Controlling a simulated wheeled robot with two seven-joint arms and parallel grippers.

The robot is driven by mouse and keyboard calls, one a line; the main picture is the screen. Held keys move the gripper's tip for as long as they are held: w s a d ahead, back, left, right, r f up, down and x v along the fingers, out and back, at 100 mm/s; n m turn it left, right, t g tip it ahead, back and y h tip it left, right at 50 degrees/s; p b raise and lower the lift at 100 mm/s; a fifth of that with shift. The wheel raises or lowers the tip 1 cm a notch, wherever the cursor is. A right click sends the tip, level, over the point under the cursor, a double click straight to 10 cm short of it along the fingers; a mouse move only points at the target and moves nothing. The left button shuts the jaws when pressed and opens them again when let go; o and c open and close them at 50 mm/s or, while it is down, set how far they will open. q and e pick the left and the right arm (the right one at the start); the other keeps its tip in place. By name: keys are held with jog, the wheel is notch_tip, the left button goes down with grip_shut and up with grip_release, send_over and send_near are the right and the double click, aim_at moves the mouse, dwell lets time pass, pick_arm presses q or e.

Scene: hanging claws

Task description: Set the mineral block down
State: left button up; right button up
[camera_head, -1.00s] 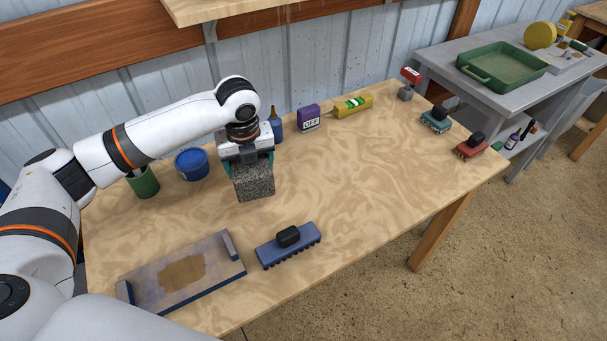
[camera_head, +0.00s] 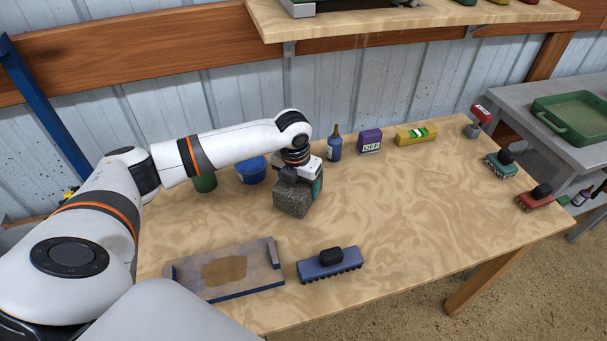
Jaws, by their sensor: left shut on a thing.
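The mineral block (camera_head: 292,201), a speckled grey block, is in my left gripper (camera_head: 298,181). The gripper points down and is shut on the block's upper part, with a teal finger showing on its right side. The block is over the middle-left of the wooden table (camera_head: 400,215), at or very near the top; I cannot tell whether it touches. My right gripper is not in view.
A blue bucket (camera_head: 251,171) and a green cup (camera_head: 205,183) stand behind the arm. A tray with a brown patch (camera_head: 225,270) and a blue brush (camera_head: 329,264) lie in front. A dark bottle (camera_head: 334,147) and purple box (camera_head: 370,141) stand behind. The table's right-middle is clear.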

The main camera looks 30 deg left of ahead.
pick_arm(q)
jog(key=shift+w+f, duration=0.1)
jog(key=shift+f, duration=1.8)
jog(key=shift+f, duration=0.1)
jog(key=o, duration=2)
jog(key=shift+s+f, duration=0.1)
jog(key=shift+s, duration=0.1)
jog(key=shift+o, duration=0.2)
jog(key=r, duration=0.4)
jog(key=s+r, duration=0.1)
jog(key=r, duration=0.7)
jog(key=shift+s+d+r, duration=0.1)
jog(key=shift+s, duration=0.1)
